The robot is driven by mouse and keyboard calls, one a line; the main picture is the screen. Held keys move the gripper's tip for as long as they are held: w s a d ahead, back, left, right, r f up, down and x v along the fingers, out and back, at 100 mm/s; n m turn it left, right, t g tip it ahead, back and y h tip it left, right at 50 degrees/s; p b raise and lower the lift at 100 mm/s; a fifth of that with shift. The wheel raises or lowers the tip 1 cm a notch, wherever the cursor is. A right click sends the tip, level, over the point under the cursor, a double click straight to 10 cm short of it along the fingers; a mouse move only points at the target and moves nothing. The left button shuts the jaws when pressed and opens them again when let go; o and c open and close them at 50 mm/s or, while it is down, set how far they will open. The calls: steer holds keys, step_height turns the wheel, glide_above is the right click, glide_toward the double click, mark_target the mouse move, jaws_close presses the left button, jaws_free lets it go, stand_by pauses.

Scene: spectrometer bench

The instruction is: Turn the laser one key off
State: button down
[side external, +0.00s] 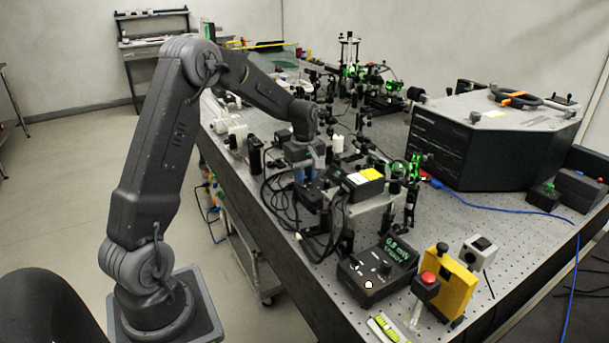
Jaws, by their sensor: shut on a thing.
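My gripper (308,200) points down at the near left edge of the optical bench, among dark boxes and black cables. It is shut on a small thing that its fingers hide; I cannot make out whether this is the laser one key. The black and yellow-labelled box (363,182) is just to the right of the gripper. A black control box (378,275) with a lit green display, a knob and a small white spot on its front stands apart from the gripper, nearer the camera. No label reading laser one is legible.
Black cables (283,200) loop beside my gripper. A yellow box (450,285) and a red button on a post (427,283) stand near the front corner. Green-lit optics (370,80) fill the back.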

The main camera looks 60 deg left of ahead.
steer(key=shift+r, duration=0.1)
stand_by(0.4)
steer(key=c, duration=1)
jaws_free()
steer(key=shift+o, duration=0.2)
step_height(320, 180, up, 14)
